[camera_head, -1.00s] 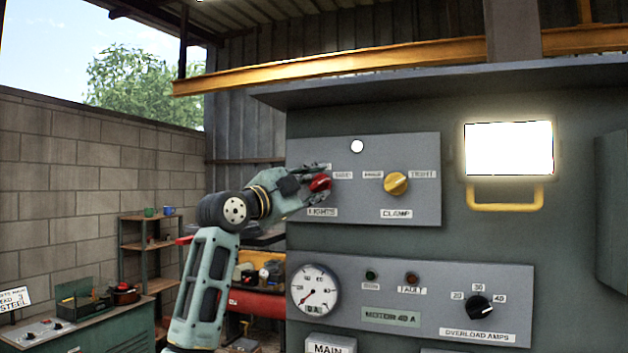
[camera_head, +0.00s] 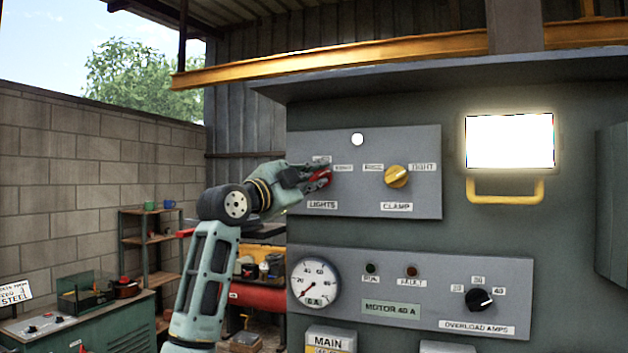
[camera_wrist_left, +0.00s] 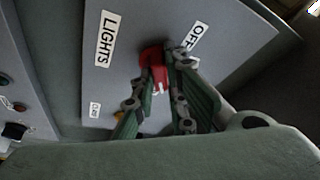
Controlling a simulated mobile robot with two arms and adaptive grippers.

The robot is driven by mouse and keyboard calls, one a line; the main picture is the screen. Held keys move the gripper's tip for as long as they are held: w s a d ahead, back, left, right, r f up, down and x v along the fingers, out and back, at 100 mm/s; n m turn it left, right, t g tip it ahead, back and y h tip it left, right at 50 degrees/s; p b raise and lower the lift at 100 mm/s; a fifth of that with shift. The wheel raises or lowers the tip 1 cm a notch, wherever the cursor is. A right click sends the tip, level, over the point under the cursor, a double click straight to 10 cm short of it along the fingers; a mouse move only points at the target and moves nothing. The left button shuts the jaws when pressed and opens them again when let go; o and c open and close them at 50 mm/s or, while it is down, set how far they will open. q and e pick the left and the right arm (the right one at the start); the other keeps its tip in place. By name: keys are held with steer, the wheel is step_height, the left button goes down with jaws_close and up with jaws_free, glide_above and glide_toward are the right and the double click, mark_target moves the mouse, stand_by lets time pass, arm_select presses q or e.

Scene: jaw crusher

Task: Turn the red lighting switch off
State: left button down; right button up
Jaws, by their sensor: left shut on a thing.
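The red lighting switch (camera_head: 319,180) is a rotary knob on the upper grey panel, above the LIGHTS label (camera_head: 322,205). My left gripper (camera_head: 314,178) is shut on it, coming from the left. In the left wrist view the red knob (camera_wrist_left: 154,62) sits between the two fingers (camera_wrist_left: 160,85), with an OFF label (camera_wrist_left: 187,41) close by. The fingers hide part of the knob, and its exact pointing direction is hard to tell. A round lamp (camera_head: 357,139) above the panel's middle is white, and the rectangular work light (camera_head: 509,141) glows brightly. My right gripper is not in view.
The yellow CLAMP knob (camera_head: 397,176) is right of the red switch on the same panel. Below are a gauge (camera_head: 315,282) and a black OVERLOAD AMPS knob (camera_head: 478,300). A roof edge (camera_head: 440,78) juts out above. A shelf (camera_head: 150,240) and green bench stand at left.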

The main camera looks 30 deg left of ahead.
arm_select(q)
steer(key=shift+f, duration=0.15)
steer(key=n+y+b, duration=0.1)
steer(key=n+y, duration=0.2)
steer(key=n, duration=0.5)
steer(key=n+y+b, duration=0.1)
steer(key=n+y, duration=0.3)
steer(key=n, duration=0.4)
steer(key=d+n+y+b, duration=0.1)
steer(key=n+y, duration=0.3)
steer(key=n, duration=0.4)
steer(key=shift+w+n+b, duration=0.25)
steer(key=shift+n+b, duration=0.05)
steer(key=shift+b, duration=0.05)
steer(key=n+g+y+p, duration=0.1)
steer(key=n, duration=0.2)
steer(key=shift+n+p, duration=0.3)
steer(key=shift+p, duration=0.05)
steer(key=shift+n+g+y+p, duration=0.6)
steer(key=shift+n+g+p, duration=0.2)
steer(key=shift+n, duration=0.4)
steer(key=shift+n+p, duration=0.55)
steer(key=shift+n, duration=0.35)
steer(key=shift+g, duration=0.3)
